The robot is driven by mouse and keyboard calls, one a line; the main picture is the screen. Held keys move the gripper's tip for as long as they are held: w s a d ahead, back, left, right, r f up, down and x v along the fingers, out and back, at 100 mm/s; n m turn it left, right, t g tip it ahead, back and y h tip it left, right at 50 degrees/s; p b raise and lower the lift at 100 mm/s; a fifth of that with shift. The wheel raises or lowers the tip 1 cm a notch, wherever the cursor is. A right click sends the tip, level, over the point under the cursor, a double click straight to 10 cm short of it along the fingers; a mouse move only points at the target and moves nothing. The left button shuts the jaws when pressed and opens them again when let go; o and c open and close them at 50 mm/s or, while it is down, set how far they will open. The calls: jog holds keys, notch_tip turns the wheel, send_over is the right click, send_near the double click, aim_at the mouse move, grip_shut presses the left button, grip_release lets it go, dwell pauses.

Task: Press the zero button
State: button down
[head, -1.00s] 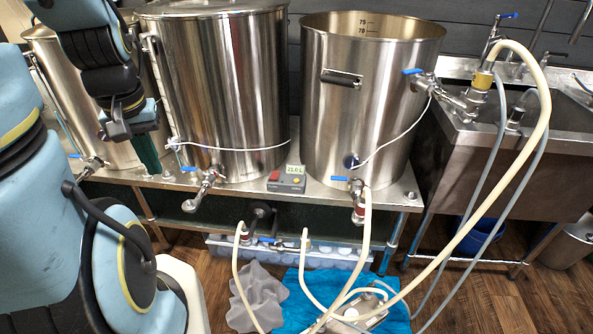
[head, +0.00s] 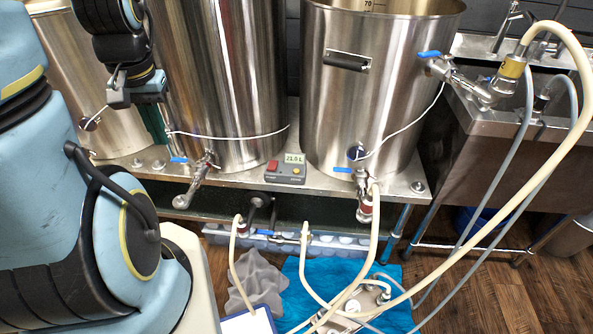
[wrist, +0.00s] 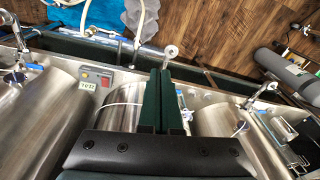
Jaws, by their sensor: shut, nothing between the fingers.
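A small grey control box (head: 285,172) sits on the steel bench between two kettles. It has a lit display (head: 295,158) that seems to read 21.0 L, a red button (head: 272,166) on its left and a small yellowish button on its right. Their labels are too small to read. The box also shows in the wrist view (wrist: 95,75), left of my fingers. My gripper (head: 158,128) is shut and empty, with dark green fingers, in front of the middle kettle, left of the box and apart from it. Its fingers also show in the wrist view (wrist: 160,76).
The middle kettle (head: 225,80) and right kettle (head: 380,100) flank the box. Valves with blue handles (head: 198,175) stick out at the bench's front edge. Hoses (head: 480,215) loop in front on the right, and a sink (head: 505,135) stands there. A pump (head: 362,300) lies on the floor.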

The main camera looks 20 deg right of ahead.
jog(key=w+d+f+m+y+b, duration=0.25)
jog(key=w+d+f+m, duration=0.4)
jog(key=m, duration=0.65)
jog(key=m+t+h+b, duration=0.15)
jog(key=m+t, duration=0.65)
jog(key=m, duration=1.9)
send_over(296, 171)
notch_tip(296, 171, down, 14)
jog(key=shift+s+d+f, duration=0.15)
jog(key=shift+s, duration=0.3)
jog(key=shift+f, duration=0.15)
notch_tip(296, 171, down, 9)
jog(key=b, duration=0.6)
jog(key=shift+r+b, duration=0.2)
jog(key=shift+b, duration=0.1)
jog(key=shift+f, duration=0.1)
jog(key=shift+f+b, duration=0.3)
jog(key=shift+b, duration=0.05)
